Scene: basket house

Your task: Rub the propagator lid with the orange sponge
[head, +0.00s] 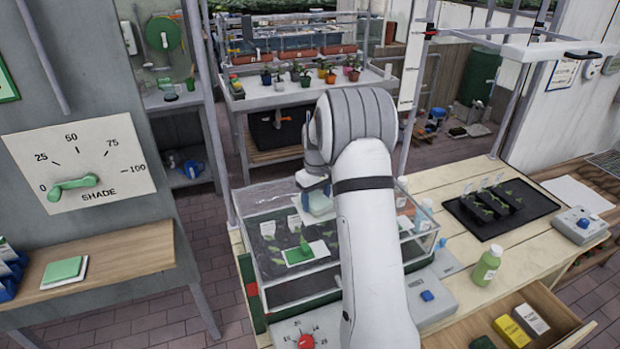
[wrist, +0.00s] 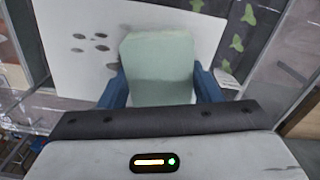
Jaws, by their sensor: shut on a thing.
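The propagator (head: 290,285) is a clear box with a see-through lid (head: 262,212) on the wooden bench, with dark trays and seedlings inside. My gripper (head: 312,188) is over the lid's back part. Its blue fingers, also seen in the wrist view (wrist: 161,88), are shut on a pale green block (wrist: 158,60). The block (head: 320,204) looks green, not orange. I cannot tell whether it touches the lid. I see no clearly orange sponge. My arm hides the lid's right part.
A green piece on a white card (head: 306,252) shows at the propagator's front; I cannot tell if it is on or under the lid. A green bottle (head: 486,266), an open drawer (head: 545,318) and a black seedling tray (head: 500,207) are to the right.

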